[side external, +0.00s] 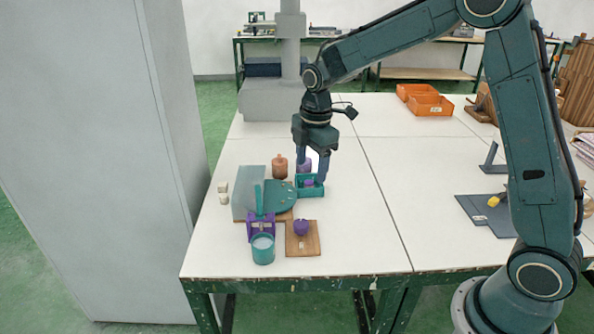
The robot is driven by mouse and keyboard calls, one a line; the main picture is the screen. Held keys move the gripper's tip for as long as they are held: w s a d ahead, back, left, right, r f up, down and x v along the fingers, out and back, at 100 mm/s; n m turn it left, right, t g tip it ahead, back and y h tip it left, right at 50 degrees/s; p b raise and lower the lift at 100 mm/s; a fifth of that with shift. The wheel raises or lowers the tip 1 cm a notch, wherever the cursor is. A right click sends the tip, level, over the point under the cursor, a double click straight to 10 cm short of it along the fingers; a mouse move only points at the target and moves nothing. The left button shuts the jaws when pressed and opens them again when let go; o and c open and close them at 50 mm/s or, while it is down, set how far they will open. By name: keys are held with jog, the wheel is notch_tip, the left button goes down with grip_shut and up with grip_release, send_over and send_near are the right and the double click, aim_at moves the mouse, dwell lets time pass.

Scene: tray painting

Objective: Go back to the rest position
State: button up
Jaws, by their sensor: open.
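My gripper (312,179) points down at the middle left of the white table (345,230). Its fingers are apart, just above or around a small green tray (310,192) with something purple in it. I cannot tell whether the fingers touch anything. A purple round thing (301,227) sits on a wooden board (303,247) nearer the front. A green cup (263,250) with pale contents stands beside a purple holder (261,228) with an upright green handle.
A grey panel and a green rounded plate (281,196) stand left of my gripper. A brown jar (280,167) is behind them. Orange bins (430,105) sit at the back, and dark plates (487,213) lie at right. The table's middle is clear. A tall grey cabinet (95,150) borders the left.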

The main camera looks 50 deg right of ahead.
jog(key=s+a+r+m+t, duration=0.1)
jog(key=s+r+m+t, duration=0.2)
jog(key=s+r+m, duration=0.75)
jog(key=s+r+m+t, duration=0.1)
jog(key=s+m, duration=0.4)
jog(key=s, duration=1.2)
jog(key=shift+s+a+r+t, duration=0.2)
jog(key=shift+s+a+t, duration=0.15)
jog(key=shift+s+t, duration=0.05)
